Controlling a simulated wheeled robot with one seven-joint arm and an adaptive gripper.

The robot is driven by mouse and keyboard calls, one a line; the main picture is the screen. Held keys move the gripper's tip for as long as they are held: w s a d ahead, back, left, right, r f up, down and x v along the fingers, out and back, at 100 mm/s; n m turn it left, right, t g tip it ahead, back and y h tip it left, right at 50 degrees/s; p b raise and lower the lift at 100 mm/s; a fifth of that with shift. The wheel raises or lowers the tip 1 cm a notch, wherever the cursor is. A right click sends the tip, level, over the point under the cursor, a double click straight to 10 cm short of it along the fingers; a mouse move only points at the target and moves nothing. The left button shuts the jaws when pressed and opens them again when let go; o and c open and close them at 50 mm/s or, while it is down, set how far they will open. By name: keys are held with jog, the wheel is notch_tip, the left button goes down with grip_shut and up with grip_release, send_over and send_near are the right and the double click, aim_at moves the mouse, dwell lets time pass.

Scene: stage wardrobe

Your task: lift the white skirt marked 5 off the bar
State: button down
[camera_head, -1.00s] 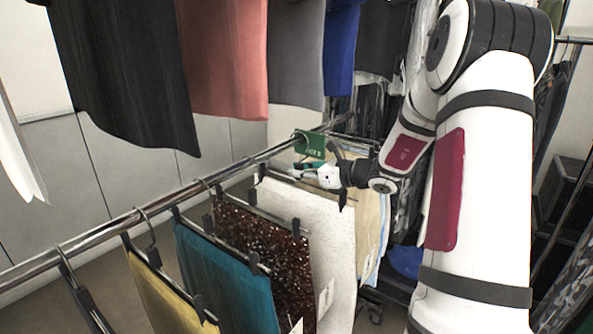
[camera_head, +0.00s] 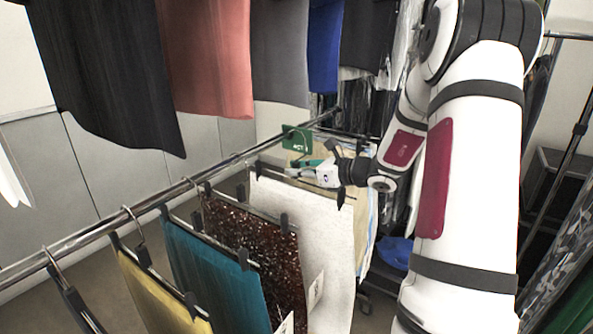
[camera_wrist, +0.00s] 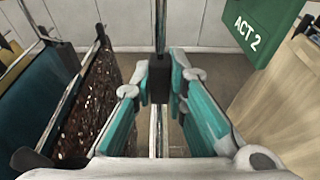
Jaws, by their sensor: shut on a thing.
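The white skirt (camera_head: 325,230) hangs from a dark clip hanger behind the brown sequined skirt, in the head view. No number on it is readable. My gripper (camera_head: 300,170) is at the top of this skirt, beside the rail. In the wrist view my gripper's teal fingers (camera_wrist: 159,85) are shut on a dark upright piece of the hanger (camera_wrist: 160,78). The bar (camera_head: 223,165) is a chrome rail running from lower left to upper middle. Whether the hanger's hook still rests on the bar is not clear.
The brown sequined skirt (camera_head: 250,240), a teal skirt (camera_head: 215,280) and a yellow skirt (camera_head: 155,300) hang in front. A green ACT 2 sign (camera_head: 297,139) and a beige garment (camera_wrist: 285,105) are just beyond my gripper. Dark and pink garments hang above.

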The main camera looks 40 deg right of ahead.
jog(key=shift+s, duration=0.1)
jog(key=s+d+p, duration=0.5)
jog(key=s, duration=1)
jog(key=s+d+p, duration=0.5)
jog(key=s+d, duration=0.1)
jog(key=s, duration=0.9)
jog(key=s+d+p, duration=0.5)
jog(key=s, duration=1)
jog(key=shift+d, duration=0.25)
